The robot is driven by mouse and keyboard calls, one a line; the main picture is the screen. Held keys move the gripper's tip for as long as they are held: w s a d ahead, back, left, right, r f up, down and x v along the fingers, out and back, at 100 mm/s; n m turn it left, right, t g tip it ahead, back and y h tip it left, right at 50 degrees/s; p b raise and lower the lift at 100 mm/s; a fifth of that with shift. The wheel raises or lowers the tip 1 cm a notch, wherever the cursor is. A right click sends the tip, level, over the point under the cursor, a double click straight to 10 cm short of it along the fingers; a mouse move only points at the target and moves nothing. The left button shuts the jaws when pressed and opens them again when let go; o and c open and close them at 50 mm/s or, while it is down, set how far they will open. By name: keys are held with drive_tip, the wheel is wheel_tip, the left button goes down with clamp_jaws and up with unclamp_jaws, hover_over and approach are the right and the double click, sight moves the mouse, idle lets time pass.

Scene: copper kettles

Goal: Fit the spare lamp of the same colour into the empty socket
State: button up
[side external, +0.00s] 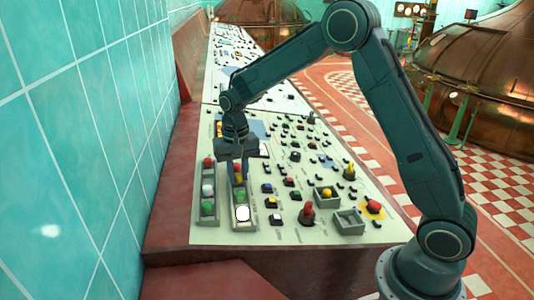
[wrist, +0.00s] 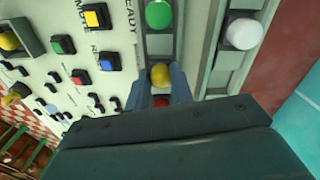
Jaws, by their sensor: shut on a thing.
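My gripper (wrist: 160,88) is shut on a yellow lamp (wrist: 160,75), one finger on each side of it. In the wrist view the lamp lies in line between a green lamp (wrist: 158,14) and a red lamp (wrist: 160,102) in a grey strip. I cannot tell whether it is seated or just above the strip. In the side view, my gripper (side external: 237,160) points down over the far end of this strip (side external: 234,224), which also holds a white lamp (side external: 243,213). The socket under the held lamp is hidden.
A neighbouring strip holds red (side external: 208,162), white (side external: 208,189) and green (side external: 208,209) lamps. A red knob (side external: 307,215) and several buttons stand on the panel. The tiled wall (side external: 90,130) rises at left.

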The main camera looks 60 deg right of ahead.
drive_tip(key=shift+f, duration=0.35)
idle(0.3)
drive_tip(key=o, duration=1)
drive_tip(key=shift+o, duration=0.2)
drive_tip(key=shift+r, duration=0.2)
drive_tip(key=shift+r, duration=3.75)
drive_tip(key=shift+s+r, duration=0.1)
drive_tip(key=shift+r, duration=0.05)
